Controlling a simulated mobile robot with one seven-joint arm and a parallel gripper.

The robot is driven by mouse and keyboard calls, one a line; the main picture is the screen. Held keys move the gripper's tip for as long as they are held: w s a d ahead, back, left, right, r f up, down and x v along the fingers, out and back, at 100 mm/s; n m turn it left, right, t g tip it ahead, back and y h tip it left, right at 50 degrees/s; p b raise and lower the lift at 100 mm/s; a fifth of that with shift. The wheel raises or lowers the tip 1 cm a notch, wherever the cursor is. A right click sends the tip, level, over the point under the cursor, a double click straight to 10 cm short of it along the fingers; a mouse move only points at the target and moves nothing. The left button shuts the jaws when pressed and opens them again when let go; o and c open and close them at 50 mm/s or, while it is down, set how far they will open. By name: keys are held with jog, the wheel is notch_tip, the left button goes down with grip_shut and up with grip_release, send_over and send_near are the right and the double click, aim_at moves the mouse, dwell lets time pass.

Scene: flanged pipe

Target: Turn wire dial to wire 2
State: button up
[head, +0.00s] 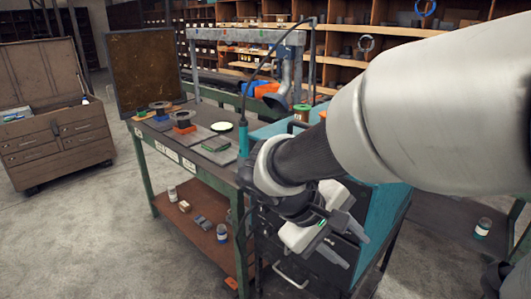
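The teal machine (384,216) stands at the right end of the workbench, with a dark front panel below my wrist. I cannot make out the wire dial; my arm and gripper cover much of the panel. My gripper (354,252) is in front of this panel, pointing down and to the right. I cannot tell whether a finger touches the panel.
A green-topped spool (301,112) stands on the machine. A wooden chest (57,140) is at the left. The lower shelf holds small cans. Concrete floor is open at front left.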

jog(key=w+a+f+n+t+h+b, duration=0.3)
jog(key=w+a+f+n+t+b, duration=0.1)
jog(key=w+a+f+t, duration=0.3)
jog(key=w+a+f+n+t+h+b, duration=0.2)
jog(key=w+a+f+n+t+b, duration=0.25)
jog(key=w+a, duration=0.45)
jog(key=b+x, duration=0.2)
jog(key=x, duration=1.3)
jog(key=shift+d+f, duration=0.15)
jog(key=shift+d, duration=0.3)
grip_shut()
jog(key=shift+n, duration=0.35)
